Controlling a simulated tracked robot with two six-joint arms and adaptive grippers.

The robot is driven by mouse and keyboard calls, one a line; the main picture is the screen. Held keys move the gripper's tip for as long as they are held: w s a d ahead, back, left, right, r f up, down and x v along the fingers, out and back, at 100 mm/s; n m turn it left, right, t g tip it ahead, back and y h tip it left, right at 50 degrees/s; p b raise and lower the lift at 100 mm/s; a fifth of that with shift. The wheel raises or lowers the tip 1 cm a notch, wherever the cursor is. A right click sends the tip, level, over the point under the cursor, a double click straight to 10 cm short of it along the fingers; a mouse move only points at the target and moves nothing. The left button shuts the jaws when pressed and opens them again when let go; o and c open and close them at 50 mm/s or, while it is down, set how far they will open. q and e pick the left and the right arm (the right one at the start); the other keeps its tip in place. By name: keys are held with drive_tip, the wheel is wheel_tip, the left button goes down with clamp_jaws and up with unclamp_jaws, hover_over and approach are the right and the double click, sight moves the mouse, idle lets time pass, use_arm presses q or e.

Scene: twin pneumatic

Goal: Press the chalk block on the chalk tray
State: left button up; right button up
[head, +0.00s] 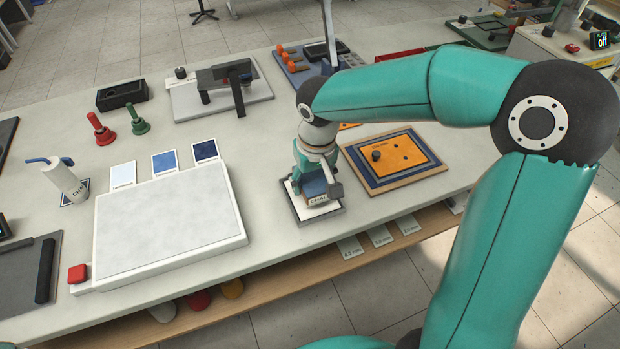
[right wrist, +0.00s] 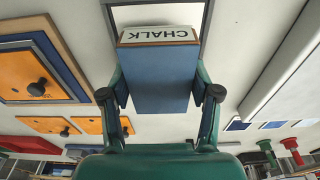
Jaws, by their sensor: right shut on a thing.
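The chalk block is blue with a white CHALK label (head: 318,201) at its lower end. In the right wrist view the chalk block (right wrist: 158,80) sits between my fingers, label end away from the palm. My right gripper (head: 316,182) is shut on it; the gripper's fingers (right wrist: 160,95) flank its sides. The chalk tray (head: 319,213), a small white surface in a dark grey frame, lies under the block near the table's front edge; the tray also shows at the top of the right wrist view (right wrist: 160,14). I cannot tell whether block and tray touch. My left gripper is not in view.
A large white board (head: 165,225) with a red button (head: 77,273) lies left of the tray. An orange and blue board (head: 392,155) lies close on the right. A grey fixture (head: 222,97) stands behind. Thickness-marked labels (head: 380,236) line the lower shelf.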

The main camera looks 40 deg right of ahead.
drive_tip(key=shift+s+a+r+p, duration=0.15)
drive_tip(key=shift+s+r+p, duration=0.35)
drive_tip(key=shift+r, duration=0.45)
drive_tip(key=shift+s+a+r+p, duration=0.15)
drive_tip(key=shift+s+r+p, duration=0.15)
drive_tip(key=shift+s+r, duration=0.5)
drive_tip(key=shift+w, duration=0.15)
